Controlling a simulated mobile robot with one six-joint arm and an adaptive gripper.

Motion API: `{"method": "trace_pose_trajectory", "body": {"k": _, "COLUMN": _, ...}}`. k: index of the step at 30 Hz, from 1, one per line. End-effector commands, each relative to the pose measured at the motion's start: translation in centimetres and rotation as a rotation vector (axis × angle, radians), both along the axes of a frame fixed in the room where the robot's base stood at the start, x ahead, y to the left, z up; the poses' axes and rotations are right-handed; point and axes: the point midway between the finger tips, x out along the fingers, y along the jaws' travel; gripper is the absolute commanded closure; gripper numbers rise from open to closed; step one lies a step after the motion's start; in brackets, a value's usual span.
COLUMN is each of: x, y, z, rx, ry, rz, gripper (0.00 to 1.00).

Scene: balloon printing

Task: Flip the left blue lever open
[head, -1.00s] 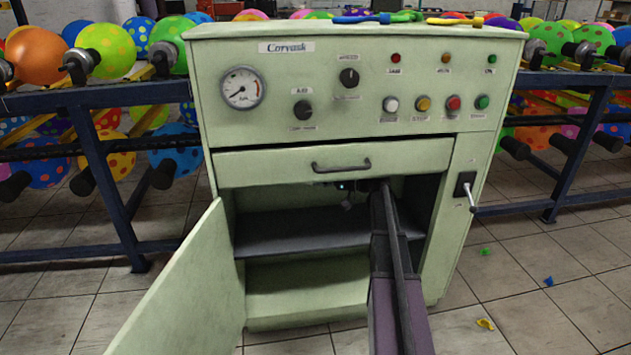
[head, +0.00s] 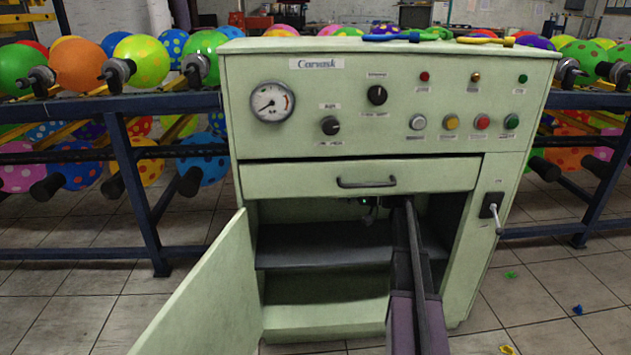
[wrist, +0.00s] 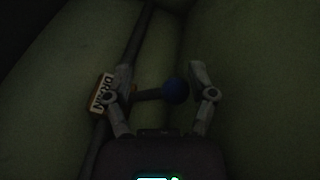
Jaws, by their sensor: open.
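In the dark wrist view, a lever with a blue round knob (wrist: 175,91) juts to the right from a dark pipe (wrist: 138,45). A small tag (wrist: 103,92) that seems to read DRAIN hangs at its left. My gripper (wrist: 161,69) is open, with one finger left of the knob and one right of it. The knob sits nearer the right finger, with a gap between them. The left finger is close to the tag and pipe. In the head view my arm reaches into the green cabinet (head: 270,178); the blue knob cannot be made out there.
The cabinet door (head: 205,300) stands open at the left. A drawer (head: 440,178) above and a shelf (head: 310,245) below bound the opening. A silver-handled switch (head: 491,205) is on the right front. Racks of balloons (head: 80,65) flank the cabinet. Scraps (head: 577,309) lie on the floor.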

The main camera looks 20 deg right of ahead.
Motion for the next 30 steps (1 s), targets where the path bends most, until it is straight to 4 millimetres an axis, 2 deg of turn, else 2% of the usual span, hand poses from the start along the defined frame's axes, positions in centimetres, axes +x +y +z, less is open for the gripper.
{"method": "trace_pose_trajectory", "body": {"k": 5, "x": -0.1, "y": 0.1, "z": 0.0, "rx": -0.001, "ry": 0.002, "rz": 0.002, "gripper": 0.28}}
{"method": "trace_pose_trajectory", "body": {"k": 11, "x": -0.5, "y": 1.9, "z": -0.9, "rx": -0.034, "ry": 0.035, "rz": 0.018, "gripper": 0.28}}
{"method": "trace_pose_trajectory", "body": {"k": 20, "x": -2.8, "y": 8.1, "z": -4.6, "rx": -0.188, "ry": 0.179, "rz": 0.075, "gripper": 0.28}}
{"method": "trace_pose_trajectory", "body": {"k": 30, "x": -7.1, "y": 15.0, "z": -9.6, "rx": -0.434, "ry": 0.365, "rz": 0.133, "gripper": 0.28}}
